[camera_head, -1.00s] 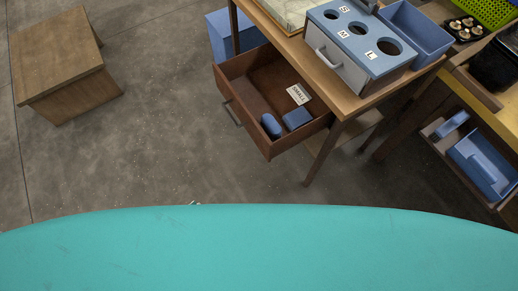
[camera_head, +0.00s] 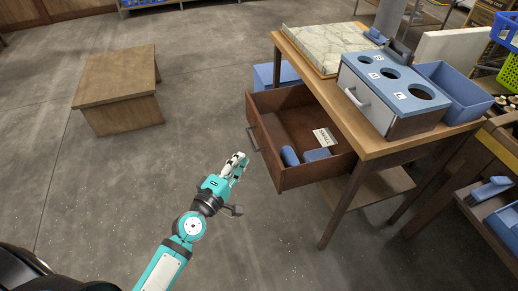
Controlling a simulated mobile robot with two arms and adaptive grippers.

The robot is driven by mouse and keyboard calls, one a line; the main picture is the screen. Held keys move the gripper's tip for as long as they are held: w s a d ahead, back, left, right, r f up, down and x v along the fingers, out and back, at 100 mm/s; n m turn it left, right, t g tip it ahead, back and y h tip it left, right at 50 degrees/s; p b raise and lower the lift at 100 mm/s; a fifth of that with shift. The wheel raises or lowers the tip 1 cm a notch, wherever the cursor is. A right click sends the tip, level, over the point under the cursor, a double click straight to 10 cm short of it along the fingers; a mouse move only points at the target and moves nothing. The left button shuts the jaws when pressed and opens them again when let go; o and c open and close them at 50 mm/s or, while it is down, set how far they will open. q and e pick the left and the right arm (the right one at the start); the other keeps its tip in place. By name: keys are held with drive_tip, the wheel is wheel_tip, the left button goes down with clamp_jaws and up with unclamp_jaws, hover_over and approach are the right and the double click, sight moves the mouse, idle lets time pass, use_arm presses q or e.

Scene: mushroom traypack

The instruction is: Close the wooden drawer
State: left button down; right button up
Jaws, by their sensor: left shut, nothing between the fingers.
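The wooden drawer (camera_head: 271,148) is pulled out from under the wooden table (camera_head: 372,145), on its left side. It is brown, with a metal handle (camera_head: 253,139) on its outer front. Inside lie a small white label card (camera_head: 325,139) and two blue items (camera_head: 290,156). My left gripper (camera_head: 238,163) is shut and empty. It is just left of the drawer front, slightly below the handle in the picture, and looks apart from it. My right gripper is not in view.
On the table stand a blue-topped box (camera_head: 385,72) with three holes, a blue bin (camera_head: 450,92) and a stone-like slab (camera_head: 325,47). A wooden stool (camera_head: 118,88) stands on the left. A blue box (camera_head: 275,75) is behind the drawer. The floor between stool and drawer is clear.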

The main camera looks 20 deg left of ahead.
sight(259, 150)
use_arm(q)
drive_tip(key=shift+w+d, duration=0.65)
drive_tip(key=shift+w, duration=0.3)
drive_tip(key=shift+w+d, duration=0.7)
drive_tip(key=shift+w, duration=0.2)
drive_tip(key=shift+w+d, duration=0.65)
drive_tip(key=shift+w, duration=0.3)
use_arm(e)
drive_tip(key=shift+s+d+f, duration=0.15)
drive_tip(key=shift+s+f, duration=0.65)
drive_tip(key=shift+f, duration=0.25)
use_arm(q)
drive_tip(key=shift+w, duration=0.1)
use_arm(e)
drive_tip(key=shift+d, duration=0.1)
